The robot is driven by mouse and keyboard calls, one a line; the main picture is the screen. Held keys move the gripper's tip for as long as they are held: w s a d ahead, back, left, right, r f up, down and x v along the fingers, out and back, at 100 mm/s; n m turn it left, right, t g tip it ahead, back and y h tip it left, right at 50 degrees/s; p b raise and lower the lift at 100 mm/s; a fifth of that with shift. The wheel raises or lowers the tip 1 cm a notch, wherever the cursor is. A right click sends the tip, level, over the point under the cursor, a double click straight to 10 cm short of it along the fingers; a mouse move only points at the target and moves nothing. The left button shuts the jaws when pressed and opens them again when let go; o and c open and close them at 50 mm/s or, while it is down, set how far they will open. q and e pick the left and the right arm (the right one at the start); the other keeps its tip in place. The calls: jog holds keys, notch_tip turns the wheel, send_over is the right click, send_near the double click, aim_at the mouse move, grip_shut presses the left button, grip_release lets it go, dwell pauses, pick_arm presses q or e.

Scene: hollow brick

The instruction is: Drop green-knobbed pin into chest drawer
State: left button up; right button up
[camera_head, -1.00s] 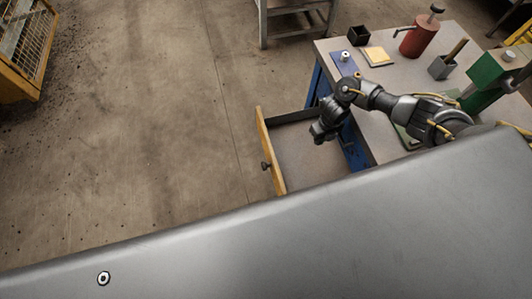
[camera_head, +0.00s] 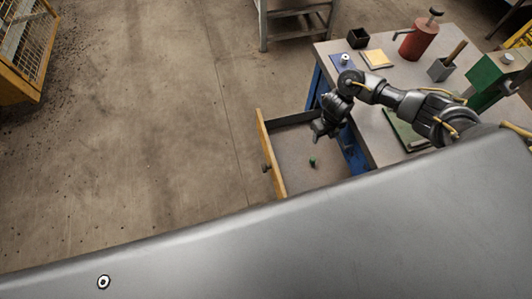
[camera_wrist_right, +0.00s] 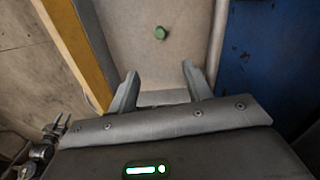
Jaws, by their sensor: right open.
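The green-knobbed pin (camera_head: 312,162) lies inside the open chest drawer (camera_head: 290,150), on the bare drawer floor. In the right wrist view the green knob (camera_wrist_right: 160,33) shows ahead of the fingertips, apart from them. My right gripper (camera_head: 318,134) is over the drawer near its back part, and its two fingers (camera_wrist_right: 157,80) are spread with nothing between them. The drawer has a wooden front with a dark knob (camera_head: 265,168) and sticks out from the blue chest under the table.
The grey tabletop (camera_head: 405,75) carries a red can (camera_head: 418,40), a black box (camera_head: 358,38), a yellow pad (camera_head: 377,57), a grey cup (camera_head: 441,69) and a green machine (camera_head: 497,75). A yellow wire cage (camera_head: 28,45) stands far left. The floor left of the drawer is clear.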

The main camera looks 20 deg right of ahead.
notch_tip(320, 180, up, 7)
jog(key=shift+p, duration=0.45)
dwell(0.5)
